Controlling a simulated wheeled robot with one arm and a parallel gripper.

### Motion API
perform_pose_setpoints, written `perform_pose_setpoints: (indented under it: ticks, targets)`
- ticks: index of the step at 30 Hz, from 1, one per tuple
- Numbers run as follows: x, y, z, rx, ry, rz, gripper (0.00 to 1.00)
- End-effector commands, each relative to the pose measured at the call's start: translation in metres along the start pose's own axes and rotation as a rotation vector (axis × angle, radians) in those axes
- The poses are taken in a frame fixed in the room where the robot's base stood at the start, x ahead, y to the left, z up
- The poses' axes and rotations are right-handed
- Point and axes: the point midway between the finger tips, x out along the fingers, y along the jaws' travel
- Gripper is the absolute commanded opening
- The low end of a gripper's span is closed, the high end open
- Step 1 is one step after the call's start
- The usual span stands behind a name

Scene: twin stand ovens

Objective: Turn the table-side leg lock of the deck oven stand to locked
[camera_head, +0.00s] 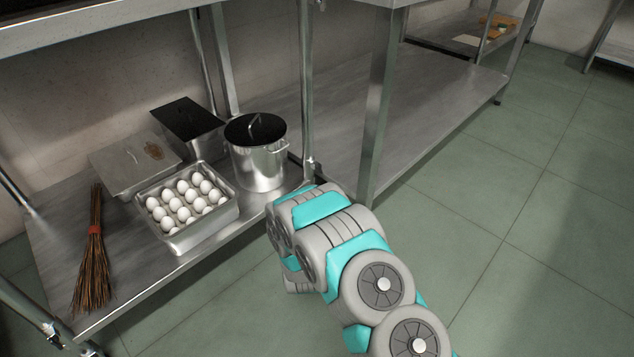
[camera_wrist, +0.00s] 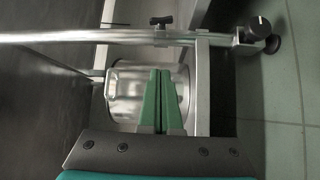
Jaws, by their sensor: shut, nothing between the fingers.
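The oven stand's metal leg beside the table (camera_head: 306,90) runs down past the shelf's right corner; my arm hides its foot in the head view. In the wrist view this leg (camera_wrist: 90,37) crosses sideways and ends at the right in a foot (camera_wrist: 272,44). A collar with a dark knob, which looks like the leg lock (camera_wrist: 260,27), sits just before the foot. A smaller black handle (camera_wrist: 161,21) shows beyond the leg; I cannot tell what it belongs to. My gripper (camera_wrist: 161,72) is shut and empty, its green fingers apart from the lock, to its lower left.
The stand's lower shelf holds a lidded pot (camera_head: 257,155), an egg tray (camera_head: 180,239), metal pans (camera_head: 130,166) and a broom (camera_head: 93,262). The table's leg (camera_head: 378,105) stands close to the right. The green floor (camera_head: 500,220) is clear at right.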

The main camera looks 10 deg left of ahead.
Motion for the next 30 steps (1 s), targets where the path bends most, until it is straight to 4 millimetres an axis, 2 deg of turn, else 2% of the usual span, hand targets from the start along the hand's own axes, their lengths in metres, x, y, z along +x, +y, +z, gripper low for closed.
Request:
perform_pose_setpoints:
  ticks: [3, 8, 11, 26, 30]
  targets:
    - [-0.015, -0.001, 0.004, -0.121, -0.040, 0.025, 0.00]
    - [-0.014, 0.002, 0.007, -0.172, -0.061, 0.035, 0.00]
    - [-0.003, 0.003, 0.009, -0.171, -0.061, 0.037, 0.00]
    - [0.086, 0.007, 0.013, -0.167, -0.061, 0.038, 0.00]
    - [0.097, 0.010, 0.031, -0.168, -0.061, 0.037, 0.00]
